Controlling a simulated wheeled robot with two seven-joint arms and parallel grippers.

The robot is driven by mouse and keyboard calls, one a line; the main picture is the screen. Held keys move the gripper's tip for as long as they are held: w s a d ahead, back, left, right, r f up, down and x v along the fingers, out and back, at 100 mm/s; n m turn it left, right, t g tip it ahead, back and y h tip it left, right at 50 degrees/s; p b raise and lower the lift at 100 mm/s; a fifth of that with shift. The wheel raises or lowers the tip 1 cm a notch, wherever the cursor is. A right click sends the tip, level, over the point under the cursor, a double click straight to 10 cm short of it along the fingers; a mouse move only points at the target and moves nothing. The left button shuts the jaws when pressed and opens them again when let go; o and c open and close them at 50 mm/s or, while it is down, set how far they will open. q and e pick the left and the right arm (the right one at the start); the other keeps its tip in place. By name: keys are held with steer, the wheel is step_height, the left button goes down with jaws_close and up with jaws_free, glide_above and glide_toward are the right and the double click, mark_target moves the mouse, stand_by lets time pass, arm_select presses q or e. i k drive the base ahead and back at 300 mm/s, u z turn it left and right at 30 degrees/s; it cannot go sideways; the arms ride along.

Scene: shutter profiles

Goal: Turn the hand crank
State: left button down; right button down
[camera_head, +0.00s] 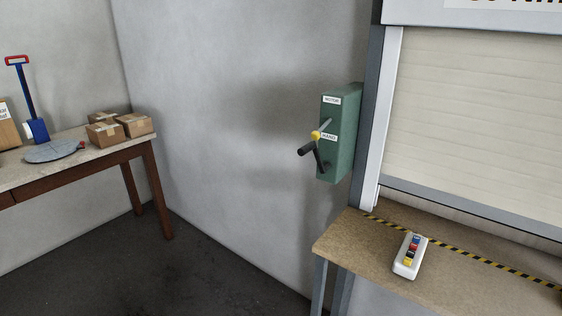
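The hand crank (318,156) is a dark arm with a black grip (306,149) that sticks out to the left. It is mounted on the front of a green box (342,150) on the wall beside the shutter. The box carries white labels that appear to read "MOTOR" at the top and "HAND" lower down. A yellow knob (316,135) sits at the left edge of the lower label, just above the grip. Neither of my grippers shows in the head view, and nothing touches the crank.
A pale roller shutter (470,125) fills the right side. Below it, a wooden counter (350,238) holds a white button box (410,256) beside striped tape. Floor between is clear.

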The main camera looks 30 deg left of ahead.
mark_target(303, 150)
steer(key=u, duration=1)
steer(key=i, duration=0.8)
steer(key=z, duration=0.4)
